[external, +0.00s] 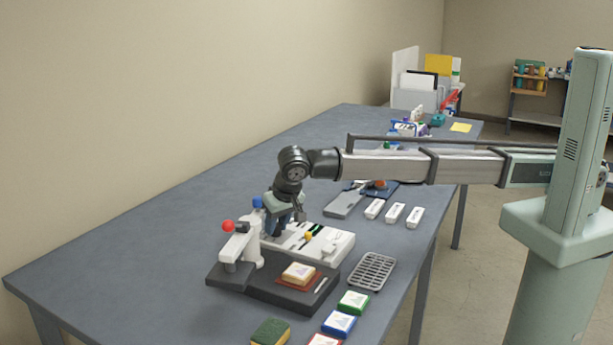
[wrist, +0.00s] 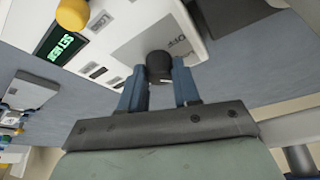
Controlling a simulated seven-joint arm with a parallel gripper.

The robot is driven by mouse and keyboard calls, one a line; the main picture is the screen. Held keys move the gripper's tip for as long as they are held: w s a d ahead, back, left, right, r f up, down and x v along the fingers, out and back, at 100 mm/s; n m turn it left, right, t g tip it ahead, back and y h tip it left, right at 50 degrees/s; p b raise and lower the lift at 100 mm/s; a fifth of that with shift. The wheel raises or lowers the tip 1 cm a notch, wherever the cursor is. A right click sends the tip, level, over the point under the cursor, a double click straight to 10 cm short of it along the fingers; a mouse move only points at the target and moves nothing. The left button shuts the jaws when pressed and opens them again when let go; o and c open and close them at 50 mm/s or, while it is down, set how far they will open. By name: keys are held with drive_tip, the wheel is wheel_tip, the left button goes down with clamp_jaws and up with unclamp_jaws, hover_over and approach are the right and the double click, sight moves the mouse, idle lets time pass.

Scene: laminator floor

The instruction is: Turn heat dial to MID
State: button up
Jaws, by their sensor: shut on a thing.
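The heat dial (wrist: 158,66) is a small black knob on a white panel (wrist: 140,25), with dark lettering that seems to read OFF beside it. My gripper (wrist: 160,78) has its two blue fingers on either side of the dial, shut on it. In the external view my gripper (external: 279,224) points down at the back end of the white machine (external: 335,245); the dial cannot be made out there. The dial's pointer mark and any MID label cannot be read. A green-lit display (wrist: 58,45) and a yellow knob (wrist: 72,14) sit on the machine.
A press with a red-ball lever (external: 228,226) stands in front of the machine on a dark base (external: 255,290). A blue ball (external: 257,202) rises close to my gripper. A grey rack (external: 372,271) and white bars (external: 395,213) lie to the right. The table's left side is clear.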

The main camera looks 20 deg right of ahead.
drive_tip(key=o, duration=1)
drive_tip(key=shift+r, duration=0.1)
drive_tip(key=v, duration=1.3)
drive_tip(key=shift+s+r, duration=0.2)
drive_tip(key=shift+r, duration=0.1)
